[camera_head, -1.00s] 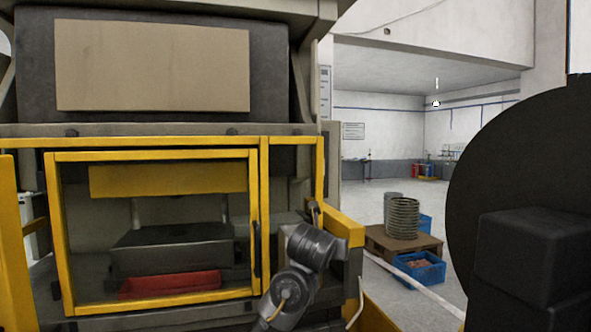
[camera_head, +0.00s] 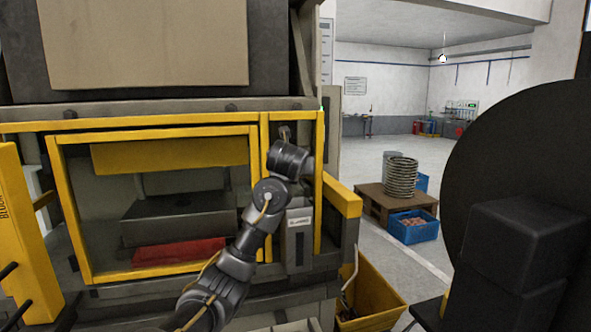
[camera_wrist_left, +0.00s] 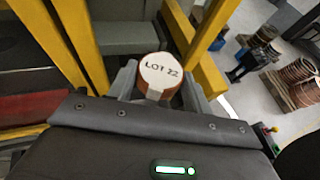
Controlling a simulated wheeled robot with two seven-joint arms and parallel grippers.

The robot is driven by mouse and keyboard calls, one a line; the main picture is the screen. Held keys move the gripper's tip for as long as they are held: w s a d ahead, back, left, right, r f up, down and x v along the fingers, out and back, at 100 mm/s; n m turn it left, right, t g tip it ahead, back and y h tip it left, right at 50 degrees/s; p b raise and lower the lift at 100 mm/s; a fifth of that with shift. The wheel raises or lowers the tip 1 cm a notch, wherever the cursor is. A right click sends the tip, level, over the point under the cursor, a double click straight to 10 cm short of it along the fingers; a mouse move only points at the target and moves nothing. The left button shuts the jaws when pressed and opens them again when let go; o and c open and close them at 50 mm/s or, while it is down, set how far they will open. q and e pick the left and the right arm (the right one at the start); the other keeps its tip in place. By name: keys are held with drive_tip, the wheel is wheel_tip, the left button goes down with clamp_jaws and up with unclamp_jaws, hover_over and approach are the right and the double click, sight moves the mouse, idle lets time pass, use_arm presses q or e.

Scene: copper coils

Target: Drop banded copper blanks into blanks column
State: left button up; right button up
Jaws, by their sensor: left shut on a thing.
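In the left wrist view, my left gripper (camera_wrist_left: 158,92) is shut on a round copper blank (camera_wrist_left: 143,93). The blank has a white top reading "LOT 22" and a pale band down its side. In the head view my left arm reaches up to the right side of the press, but the fingers and the blank are hidden or too small to tell. A grey upright housing (camera_head: 299,250) with a small white label stands just below my wrist. I cannot tell for certain that it is the blanks column. My right gripper is not in view.
The yellow-framed press (camera_head: 155,128) fills the left, with a red block (camera_head: 180,251) inside. A yellow bin (camera_head: 372,297) sits low beside it. A wooden pallet (camera_head: 370,202) with coils (camera_head: 401,178) and a blue crate (camera_head: 413,227) stand on the floor behind.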

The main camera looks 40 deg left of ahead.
use_arm(q)
drive_tip(key=shift+f+b, duration=3.25)
drive_tip(key=shift+f, duration=0.3)
drive_tip(key=shift+s+p, duration=0.1)
drive_tip(key=shift+p, duration=0.4)
drive_tip(key=o, duration=1.1)
drive_tip(key=shift+o, duration=0.2)
drive_tip(key=shift+d, duration=0.1)
